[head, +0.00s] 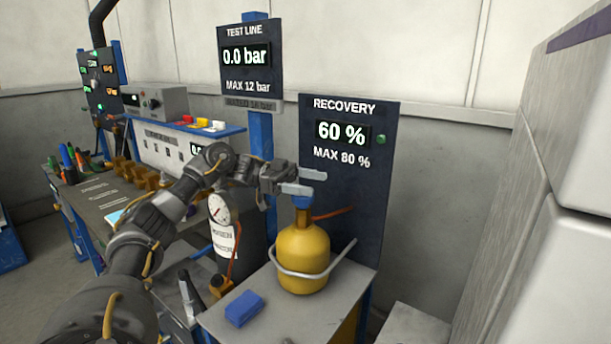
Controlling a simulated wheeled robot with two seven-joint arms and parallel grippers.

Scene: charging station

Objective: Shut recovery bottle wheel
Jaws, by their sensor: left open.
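The yellow recovery bottle (303,258) stands upright on a small light-topped stand, with a pale curved bar around its body. Its blue wheel (302,202) sits on top of the neck. My left gripper (310,182) is open at the wheel, one finger reaching above and behind it and the other close over its top left. I cannot tell whether the fingers touch the wheel. The recovery panel (352,200) behind reads 60 % and MAX 80 %, with a green lamp at its right. My right gripper is not in view.
A blue block (243,309) lies on the stand (275,322) left of the bottle. A dark cylinder with a gauge (219,208) stands behind my left arm. The test line panel (250,62) reads 0.0 bar. A grey cabinet (540,230) fills the right side.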

